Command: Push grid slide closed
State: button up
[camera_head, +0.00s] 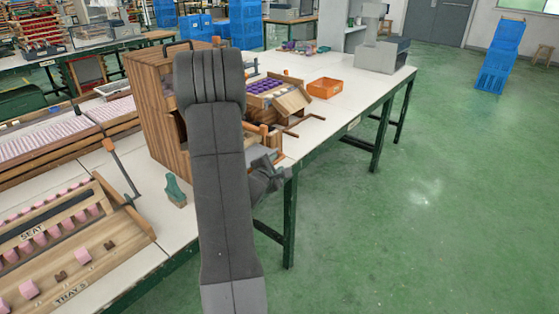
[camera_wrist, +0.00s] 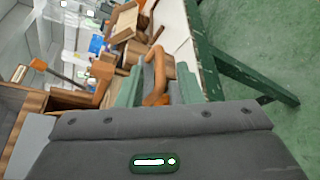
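A wooden cabinet (camera_head: 152,110) stands on the white table, partly hidden behind my arm. An orange handle (camera_head: 276,137) shows just right of my arm, at the cabinet's side. My gripper (camera_head: 270,172) is low by the table's front edge, below this handle. In the wrist view, the two greenish fingers of my gripper (camera_wrist: 160,92) are wide apart. A curved orange handle (camera_wrist: 155,88) shows between them; I cannot tell whether it touches either finger. The grid slide itself is not clearly visible, and how far it stands out cannot be told.
A wooden unit with purple cups (camera_head: 265,86) stands right of my arm, with an orange bin (camera_head: 325,88) beyond it. The green floor (camera_head: 440,190) at right is clear.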

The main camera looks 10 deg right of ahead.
aim_at(278, 162)
jog(key=shift+x, duration=2.25)
jog(key=shift+c, duration=0.2)
grip_shut()
